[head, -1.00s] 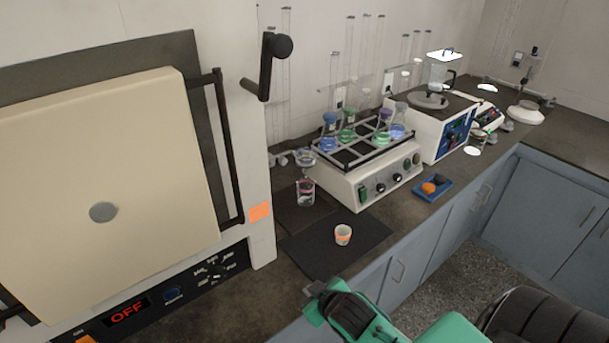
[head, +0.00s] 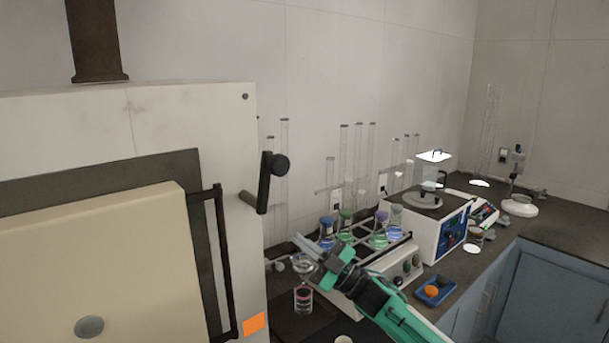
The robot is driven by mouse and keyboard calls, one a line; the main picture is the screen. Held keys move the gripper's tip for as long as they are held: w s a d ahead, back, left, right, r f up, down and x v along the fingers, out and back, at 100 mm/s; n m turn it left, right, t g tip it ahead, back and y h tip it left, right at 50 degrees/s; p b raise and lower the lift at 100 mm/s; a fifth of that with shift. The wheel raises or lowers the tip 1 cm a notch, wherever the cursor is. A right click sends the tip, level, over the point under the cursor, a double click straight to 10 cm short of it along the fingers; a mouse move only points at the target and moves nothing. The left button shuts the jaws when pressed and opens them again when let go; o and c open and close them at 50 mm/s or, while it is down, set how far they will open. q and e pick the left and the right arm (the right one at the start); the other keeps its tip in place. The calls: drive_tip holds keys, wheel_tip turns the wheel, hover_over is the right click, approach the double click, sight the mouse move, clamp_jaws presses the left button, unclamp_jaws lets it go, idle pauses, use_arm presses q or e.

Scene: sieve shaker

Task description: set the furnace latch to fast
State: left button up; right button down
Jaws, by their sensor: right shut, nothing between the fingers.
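The furnace (head: 180,110) fills the left of the head view, with its cream door (head: 100,260) closed against the dark front plate. The furnace latch (head: 265,182) is a black lever with a round knob, mounted on the furnace's right side; it stands near upright with the knob at the upper end. My right gripper (head: 302,243) is shut and empty, raised over the bench to the right of and below the latch, apart from it. It hides part of the shaker behind it. My left gripper is not in view.
Close by my right gripper are a shaker (head: 408,262) with several coloured flasks and a small beaker (head: 303,298). Tall glass cylinders (head: 284,160) stand along the wall behind. A blue tray (head: 432,291) lies to the right. Space above the bench beside the latch is open.

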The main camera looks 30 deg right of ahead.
drive_tip(key=s+d+r+n+g+y, duration=0.3)
drive_tip(key=s+r+n+g+y, duration=0.1)
drive_tip(key=r+n+g, duration=0.4)
drive_tip(key=s+d+r+n+g+y, duration=0.3)
drive_tip(key=s+r+n+g, duration=0.3)
drive_tip(key=r+n+g, duration=0.3)
drive_tip(key=n+g+y, duration=0.1)
drive_tip(key=n+g, duration=0.1)
drive_tip(key=shift+s+d+n+y, duration=0.25)
drive_tip(key=shift+d+n+y, duration=0.05)
drive_tip(key=shift+d+y, duration=0.1)
drive_tip(key=shift+a, duration=0.1)
drive_tip(key=p, duration=0.7)
approach(288, 167)
drive_tip(key=x, duration=0.5)
drive_tip(key=shift+w+r, duration=0.1)
drive_tip(key=shift+w, duration=0.15)
drive_tip(key=shift+w+a, duration=0.1)
drive_tip(key=shift+a, duration=0.6)
drive_tip(key=shift+r, duration=0.15)
